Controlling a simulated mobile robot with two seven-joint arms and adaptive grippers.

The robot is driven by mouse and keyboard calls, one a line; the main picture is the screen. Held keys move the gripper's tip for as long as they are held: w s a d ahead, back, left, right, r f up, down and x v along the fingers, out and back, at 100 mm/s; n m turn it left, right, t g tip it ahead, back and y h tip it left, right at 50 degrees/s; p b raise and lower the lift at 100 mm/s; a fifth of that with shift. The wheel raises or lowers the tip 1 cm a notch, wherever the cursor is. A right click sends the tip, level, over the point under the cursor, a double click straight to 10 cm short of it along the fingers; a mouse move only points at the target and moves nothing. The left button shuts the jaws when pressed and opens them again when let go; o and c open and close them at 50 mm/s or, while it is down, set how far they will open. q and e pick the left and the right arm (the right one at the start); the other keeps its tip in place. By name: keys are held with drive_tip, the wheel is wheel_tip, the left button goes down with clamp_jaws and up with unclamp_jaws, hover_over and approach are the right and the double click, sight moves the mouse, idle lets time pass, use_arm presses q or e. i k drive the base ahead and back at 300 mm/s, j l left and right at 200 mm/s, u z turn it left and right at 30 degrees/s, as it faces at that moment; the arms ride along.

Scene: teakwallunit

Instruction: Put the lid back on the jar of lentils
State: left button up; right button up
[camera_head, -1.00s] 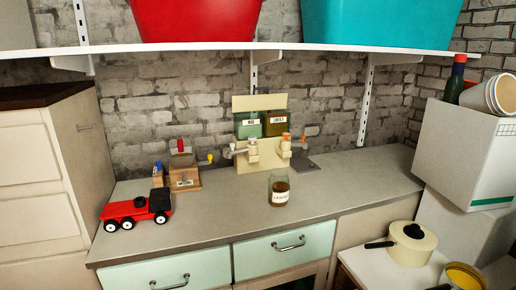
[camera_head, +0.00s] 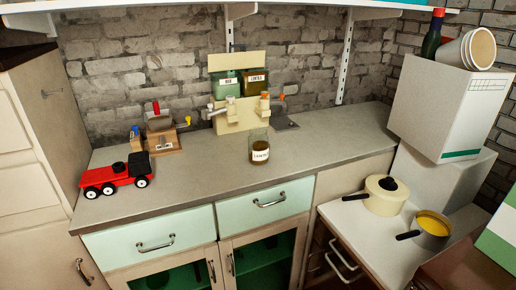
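A glass jar with a white label (camera_head: 260,154) stands upright on the grey countertop, a little in front of the beige stand. Dark contents fill its lower part. Its upper part is clear glass and I see no lid on it. I cannot make out a separate jar lid anywhere in view. Neither of my grippers shows in the head view.
A beige stand (camera_head: 237,62) with labelled canisters is behind the jar. A red toy truck (camera_head: 113,177) and a wooden block (camera_head: 163,141) are to the left. A lidded cream pot (camera_head: 386,196) and a yellow-filled pan (camera_head: 433,228) stand lower right. A white box (camera_head: 448,105) is beyond them. Countertop around the jar is mostly clear.

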sight(258, 147)
drive_tip(key=i+j+u, duration=0.15)
drive_tip(key=u, duration=0.2)
drive_tip(key=i+l+u, duration=0.2)
drive_tip(key=u, duration=0.2)
drive_tip(key=i+l+u, duration=0.15)
drive_tip(key=u, duration=0.25)
